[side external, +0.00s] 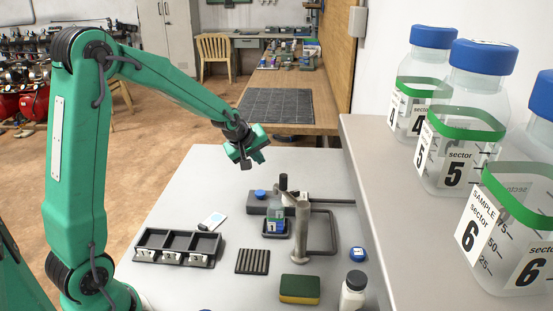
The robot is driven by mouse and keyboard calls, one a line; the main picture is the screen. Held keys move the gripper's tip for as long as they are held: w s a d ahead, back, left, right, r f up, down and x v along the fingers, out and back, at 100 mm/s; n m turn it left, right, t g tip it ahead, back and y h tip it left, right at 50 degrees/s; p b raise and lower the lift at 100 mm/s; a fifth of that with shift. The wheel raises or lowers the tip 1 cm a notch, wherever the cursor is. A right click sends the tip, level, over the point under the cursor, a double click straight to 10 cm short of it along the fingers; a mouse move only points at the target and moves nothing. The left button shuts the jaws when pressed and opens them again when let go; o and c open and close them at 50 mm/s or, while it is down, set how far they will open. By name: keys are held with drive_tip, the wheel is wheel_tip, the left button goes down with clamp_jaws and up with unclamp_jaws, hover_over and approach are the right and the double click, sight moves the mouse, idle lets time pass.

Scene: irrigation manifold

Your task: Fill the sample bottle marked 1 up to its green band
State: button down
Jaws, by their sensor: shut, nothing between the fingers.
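A small clear bottle (276,226) with a label that seems to read 1 stands upright in a small black tray (269,236) on the grey table. It looks bluish-green inside, but its green band and liquid level are too small to tell apart. A grey post (301,232) stands just in front and to the right of it, with an arm reaching up and left past the bottle. A dark block with a black knob (283,182) is behind it. My gripper (247,160) is shut and empty, in the air above and behind the bottle, clear of everything.
A blue cap (357,256) lies at right; another blue top (261,194) is by the block. A black rack (176,258), ribbed mat (252,261), sponge (300,289) and white bottle (352,295) stand nearer. Large bottles 4, 5 and 6 (454,150) line the right shelf (385,190). The table's back left is clear.

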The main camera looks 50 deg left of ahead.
approach(262, 191)
drive_tip(key=shift+w+r+x, duration=0.15)
drive_tip(key=shift+x, duration=0.75)
drive_tip(key=shift+w+r+x, duration=0.1)
drive_tip(key=shift+w+x, duration=0.1)
drive_tip(key=shift+x, duration=0.75)
drive_tip(key=shift+w+r+x, duration=0.15)
drive_tip(key=shift+x, duration=0.75)
drive_tip(key=shift+a, duration=0.15)
drive_tip(key=shift+a+f, duration=0.1)
drive_tip(key=shift+f, duration=0.9)
idle(3.8)
